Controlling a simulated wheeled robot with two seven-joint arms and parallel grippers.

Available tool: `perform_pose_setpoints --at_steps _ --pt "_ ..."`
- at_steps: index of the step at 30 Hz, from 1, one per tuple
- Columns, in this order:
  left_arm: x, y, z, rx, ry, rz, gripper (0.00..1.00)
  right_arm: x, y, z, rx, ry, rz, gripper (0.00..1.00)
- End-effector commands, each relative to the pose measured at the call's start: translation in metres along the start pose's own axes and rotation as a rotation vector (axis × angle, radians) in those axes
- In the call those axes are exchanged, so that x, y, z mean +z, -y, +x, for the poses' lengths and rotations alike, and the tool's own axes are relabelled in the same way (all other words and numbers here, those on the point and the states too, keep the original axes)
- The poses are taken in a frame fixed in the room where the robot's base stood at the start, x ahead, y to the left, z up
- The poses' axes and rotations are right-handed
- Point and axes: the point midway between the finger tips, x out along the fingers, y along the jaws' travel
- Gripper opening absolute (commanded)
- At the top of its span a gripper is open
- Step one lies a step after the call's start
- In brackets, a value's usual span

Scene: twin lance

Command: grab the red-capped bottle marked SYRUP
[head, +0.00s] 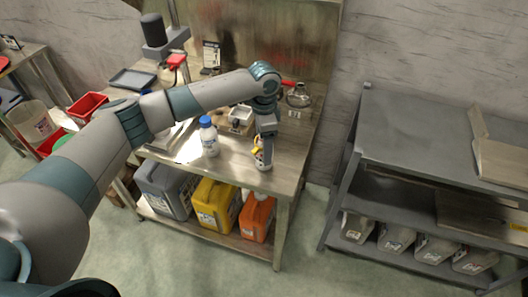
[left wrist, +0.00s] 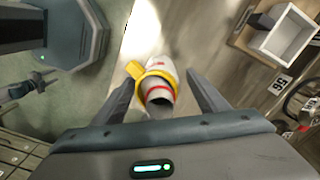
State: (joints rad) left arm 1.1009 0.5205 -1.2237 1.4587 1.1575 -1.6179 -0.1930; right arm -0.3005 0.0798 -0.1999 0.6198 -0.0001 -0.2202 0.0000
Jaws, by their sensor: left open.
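My left gripper (head: 264,157) points down over the front right of the steel table (head: 228,158). In the left wrist view the open gripper (left wrist: 160,82) has a small whitish container (left wrist: 166,68) between its fingers, with gaps visible. This container has a yellow ring or strap and a red band, and it also shows in the head view (head: 262,165), partly covered by the fingers. No SYRUP lettering is legible. A red-topped whitish container (head: 177,70) stands at the back left of the table; its marking cannot be read. My right gripper is not in view.
A blue-capped white bottle (head: 209,138) stands left of my gripper. A white box (head: 240,119) and a metal item (head: 298,96) with a red handle are behind. Grey, yellow (head: 217,204) and orange jugs fill the lower shelf. A grey rack (head: 420,140) stands right.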

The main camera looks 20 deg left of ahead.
Motion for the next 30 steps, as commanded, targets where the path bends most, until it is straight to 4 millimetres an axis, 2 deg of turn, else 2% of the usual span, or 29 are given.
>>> perform_pose_setpoints --at_steps 1,6,8,20,30 --pt "0.0 0.0 0.0 0.0 0.0 0.0 0.67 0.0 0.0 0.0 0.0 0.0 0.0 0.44" --pt "0.0 0.0 0.0 0.0 0.0 0.0 0.26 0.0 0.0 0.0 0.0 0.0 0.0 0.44" --pt "0.0 0.0 0.0 0.0 0.0 0.0 0.13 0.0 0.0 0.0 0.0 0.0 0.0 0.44" --pt "0.0 0.001 -0.005 -0.001 -0.001 0.0 0.13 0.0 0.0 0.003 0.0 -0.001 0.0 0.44" --pt "-0.001 0.001 -0.033 -0.002 -0.002 0.0 0.13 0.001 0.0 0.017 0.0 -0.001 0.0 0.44"
